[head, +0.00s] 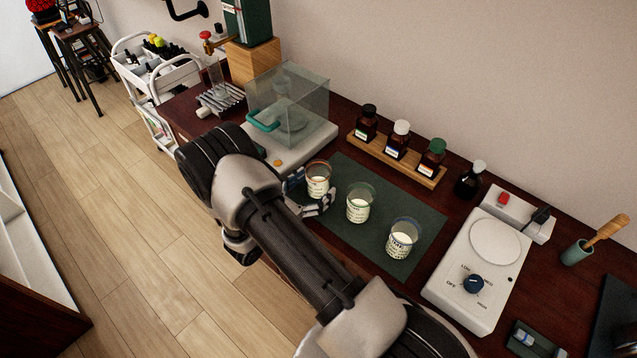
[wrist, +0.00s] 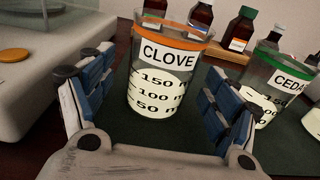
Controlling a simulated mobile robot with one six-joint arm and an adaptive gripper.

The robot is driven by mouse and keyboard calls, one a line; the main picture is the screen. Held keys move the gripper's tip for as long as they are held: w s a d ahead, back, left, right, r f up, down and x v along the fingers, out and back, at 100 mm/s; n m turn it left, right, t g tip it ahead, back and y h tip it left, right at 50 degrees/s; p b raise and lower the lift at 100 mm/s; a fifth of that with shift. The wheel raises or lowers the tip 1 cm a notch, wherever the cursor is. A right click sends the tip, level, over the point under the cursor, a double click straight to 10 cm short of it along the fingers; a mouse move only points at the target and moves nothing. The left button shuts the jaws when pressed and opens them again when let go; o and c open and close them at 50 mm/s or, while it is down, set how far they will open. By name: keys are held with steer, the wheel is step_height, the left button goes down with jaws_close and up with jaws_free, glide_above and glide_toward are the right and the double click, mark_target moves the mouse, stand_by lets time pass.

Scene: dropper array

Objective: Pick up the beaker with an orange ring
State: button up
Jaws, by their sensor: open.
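The beaker with an orange ring (head: 318,180) stands upright at the left end of a row of beakers on the dark mat. In the wrist view this beaker (wrist: 163,75) reads "CLOVE" and holds a pale liquid. My gripper (head: 311,196) is open around it, with one blue-padded finger on each side; in the wrist view the gripper (wrist: 155,100) shows gaps between both fingers and the glass. A green-ringed beaker (head: 360,204), labelled "CEDA…" in the wrist view (wrist: 268,88), stands just right of the right finger. A blue-ringed beaker (head: 402,240) stands farther right.
A balance with a glass case (head: 290,105) stands close left of the beakers. A wooden rack (head: 385,163) with several brown bottles is behind them. A hot plate (head: 478,265) stands to the right. The green mat (head: 340,232) has bare room in front.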

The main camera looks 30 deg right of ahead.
steer(key=shift+d, duration=0.1)
steer(key=shift+c, duration=0.5)
steer(key=c, duration=1.3)
steer(key=shift+c, duration=0.4)
steer(key=shift+r, duration=0.15)
